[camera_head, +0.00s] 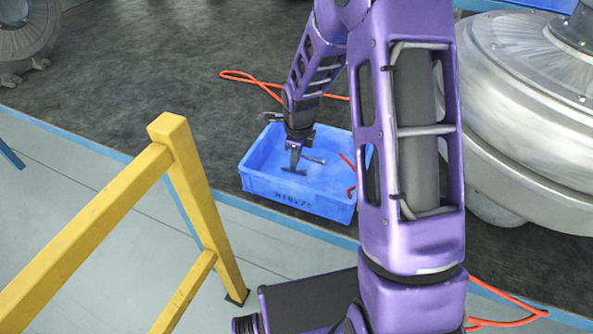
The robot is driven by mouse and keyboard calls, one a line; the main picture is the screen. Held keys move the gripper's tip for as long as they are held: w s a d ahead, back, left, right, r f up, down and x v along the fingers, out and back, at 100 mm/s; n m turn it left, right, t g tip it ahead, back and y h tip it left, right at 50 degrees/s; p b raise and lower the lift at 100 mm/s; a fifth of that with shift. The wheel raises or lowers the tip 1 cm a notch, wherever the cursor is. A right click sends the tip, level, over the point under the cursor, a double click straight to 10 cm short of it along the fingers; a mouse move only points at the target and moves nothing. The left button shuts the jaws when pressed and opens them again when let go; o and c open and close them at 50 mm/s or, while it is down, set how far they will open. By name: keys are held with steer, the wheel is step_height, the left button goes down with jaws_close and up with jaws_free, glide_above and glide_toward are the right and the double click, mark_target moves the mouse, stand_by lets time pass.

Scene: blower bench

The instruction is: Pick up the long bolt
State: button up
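A blue bin (295,197) with dark lettering on its front wall stands on the dark floor mat. My gripper (295,165) points down inside the bin. A thin, silvery bolt-like piece (314,160) shows just right of the fingers, lying nearly level. Its left end is hidden at the gripper, so I cannot tell whether it is held or lies behind the fingers. A small dark strip shows at the fingertips; I cannot tell whether it is a part or a shadow. The finger opening is too small to make out.
A yellow railing (178,190) stands at the left front. A large metal blower housing (530,95) fills the right side. An orange cord (250,80) lies on the dark mat (130,70) behind the bin. My purple arm hides part of the bin's right side.

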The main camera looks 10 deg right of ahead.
steer(key=f, duration=0.2)
steer(key=shift+w+f, duration=0.2)
steer(key=shift+f, duration=0.15)
jaws_close()
steer(key=shift+r, duration=0.1)
